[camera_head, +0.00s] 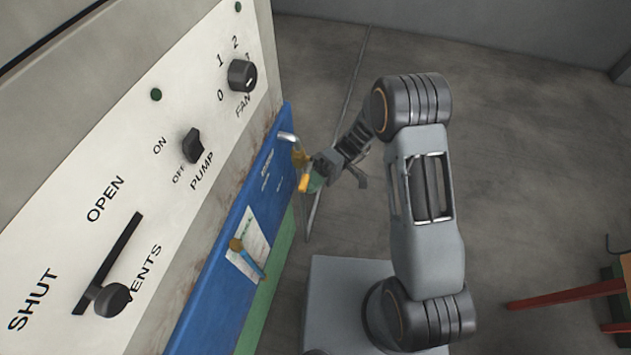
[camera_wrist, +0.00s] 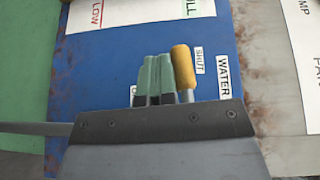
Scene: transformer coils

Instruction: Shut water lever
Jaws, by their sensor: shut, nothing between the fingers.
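The water lever has a yellow grip (camera_wrist: 183,67). In the wrist view it stands just right of my gripper's green fingertips (camera_wrist: 152,78), beside the SHUT label (camera_wrist: 199,60) and left of the WATER label (camera_wrist: 223,77). Another label left of the fingers is mostly hidden. In the head view the yellow grip (camera_head: 304,183) shows at the tip of my gripper (camera_head: 316,181), below a brass fitting with a silver spout. My gripper is shut and empty, its fingers alongside the lever. Whether they touch it I cannot tell. The lever's lower part is hidden behind my gripper.
A blue panel (camera_head: 216,281) carries the lever and a second brass valve with a blue handle (camera_head: 250,260) over a white card. Above it a white panel holds the pump switch (camera_head: 193,146), fan knob (camera_head: 242,75) and vents slider (camera_head: 111,299). Open floor lies right.

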